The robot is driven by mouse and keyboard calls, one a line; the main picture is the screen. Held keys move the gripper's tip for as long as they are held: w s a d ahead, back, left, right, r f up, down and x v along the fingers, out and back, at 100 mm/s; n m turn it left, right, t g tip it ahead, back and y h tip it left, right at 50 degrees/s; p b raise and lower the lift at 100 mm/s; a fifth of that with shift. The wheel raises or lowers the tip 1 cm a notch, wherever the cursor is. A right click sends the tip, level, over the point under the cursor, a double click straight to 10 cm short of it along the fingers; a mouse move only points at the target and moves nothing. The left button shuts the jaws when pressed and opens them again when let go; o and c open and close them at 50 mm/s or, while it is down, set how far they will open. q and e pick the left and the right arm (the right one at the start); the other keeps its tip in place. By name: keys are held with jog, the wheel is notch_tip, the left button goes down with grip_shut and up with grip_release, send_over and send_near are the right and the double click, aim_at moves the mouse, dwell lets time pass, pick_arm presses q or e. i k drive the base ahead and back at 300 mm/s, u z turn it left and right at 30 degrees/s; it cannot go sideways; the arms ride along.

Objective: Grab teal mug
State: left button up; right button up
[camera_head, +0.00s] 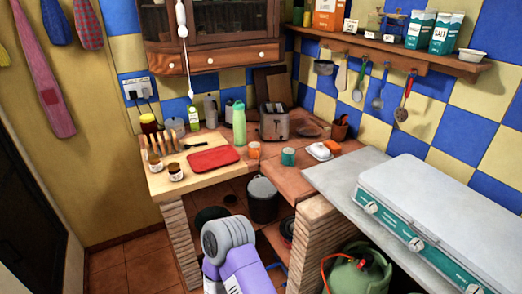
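A small teal mug (288,157) stands upright on the brown tiled counter, near the inner corner. An orange cup (253,150) stands to its left. A white dish with an orange top (320,151) lies to its right. Nothing touches the teal mug as far as I can see. A grey and purple link of my own arm rises at the bottom centre, below and in front of the counter, well away from the mug. Neither of my grippers shows in the view.
A red board (213,159), a tall green bottle (239,126) and a toaster (274,122) stand left of and behind the mug. A closed white stove (440,205) covers the right counter. A dark pot (263,199) stands below the counter. Utensils hang from the wall shelf.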

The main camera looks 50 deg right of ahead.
aim_at(290, 159)
jog(key=z, duration=0.7)
jog(key=i, duration=1.05)
jog(key=z, duration=1.1)
